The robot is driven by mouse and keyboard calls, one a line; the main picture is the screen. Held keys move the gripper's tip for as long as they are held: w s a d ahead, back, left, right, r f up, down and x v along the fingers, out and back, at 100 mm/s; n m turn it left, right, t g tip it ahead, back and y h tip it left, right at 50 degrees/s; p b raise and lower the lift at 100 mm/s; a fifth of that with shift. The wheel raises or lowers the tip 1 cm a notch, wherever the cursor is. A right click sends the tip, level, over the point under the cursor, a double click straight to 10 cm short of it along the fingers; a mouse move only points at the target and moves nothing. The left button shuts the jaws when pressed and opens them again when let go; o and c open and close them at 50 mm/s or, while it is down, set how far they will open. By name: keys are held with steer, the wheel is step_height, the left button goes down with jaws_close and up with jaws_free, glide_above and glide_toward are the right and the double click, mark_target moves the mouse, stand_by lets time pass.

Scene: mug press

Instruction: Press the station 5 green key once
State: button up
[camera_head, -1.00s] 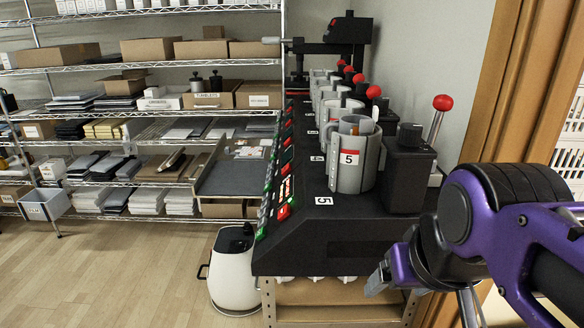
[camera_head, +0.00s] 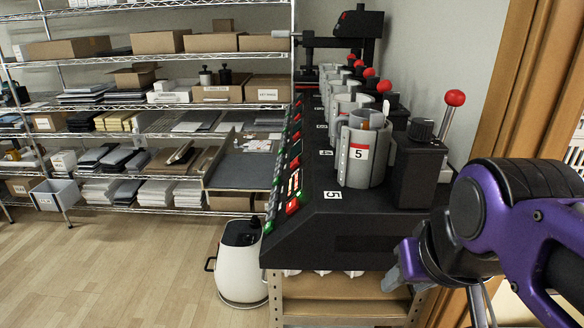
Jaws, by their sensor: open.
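The mug press (camera_head: 385,240) is a long black bench that runs away from me, with a row of grey mug clamps on top. The nearest clamp, station 5 (camera_head: 357,168), carries a "5" label, and another "5" label (camera_head: 333,195) lies on the bench top. My gripper (camera_head: 398,275) is at the lower right, in front of the bench's right end, well apart from the green key. Its fingers are partly hidden by the wrist.
A white bin (camera_head: 239,262) stands on the floor left of the bench. Wire shelving (camera_head: 150,107) with boxes and paper stacks fills the back left. A red-knobbed lever (camera_head: 454,98) rises at station 5. The floor at left is clear.

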jaws_close()
stand_by(1.4)
